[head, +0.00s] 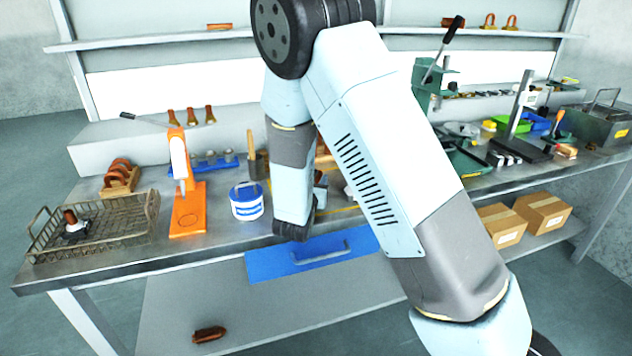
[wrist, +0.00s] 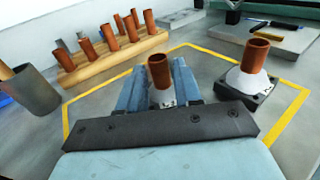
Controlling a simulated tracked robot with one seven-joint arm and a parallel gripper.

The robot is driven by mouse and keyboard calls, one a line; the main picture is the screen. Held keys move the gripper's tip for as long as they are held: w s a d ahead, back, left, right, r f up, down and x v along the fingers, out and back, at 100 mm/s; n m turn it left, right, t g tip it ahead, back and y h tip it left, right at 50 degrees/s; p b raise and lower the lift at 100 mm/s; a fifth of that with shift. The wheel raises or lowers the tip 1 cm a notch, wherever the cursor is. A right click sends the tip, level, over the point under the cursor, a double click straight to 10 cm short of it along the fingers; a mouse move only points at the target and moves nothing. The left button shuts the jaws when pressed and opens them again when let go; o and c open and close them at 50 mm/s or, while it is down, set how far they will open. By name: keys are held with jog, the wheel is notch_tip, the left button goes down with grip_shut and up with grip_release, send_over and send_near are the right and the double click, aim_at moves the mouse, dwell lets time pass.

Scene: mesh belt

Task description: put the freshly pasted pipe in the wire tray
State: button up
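My gripper (wrist: 160,82) shows in the wrist view with its blue fingers close on both sides of an upright copper-brown pipe (wrist: 159,70). It looks shut on this pipe, whose lower part shows white paste. Whether the pipe's foot touches the bench is hidden. A second pipe (wrist: 257,54) with a white pasted lower part stands in a dark block (wrist: 247,88) to the right. The wire tray (head: 125,220) is at the bench's left end in the head view. A brown pipe with a white end (head: 72,222) is in it. My arm hides most of the gripper in the head view.
A wooden rack (wrist: 100,60) holds several upright pipes. A grey cup (wrist: 30,90) stands left of the gripper. Between the tray and my arm stand an orange stand (head: 187,205) and a blue-white tub (head: 246,203). Yellow tape (wrist: 285,115) outlines the work spot.

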jog(key=shift+o, duration=1.1)
jog(key=v, duration=1.2)
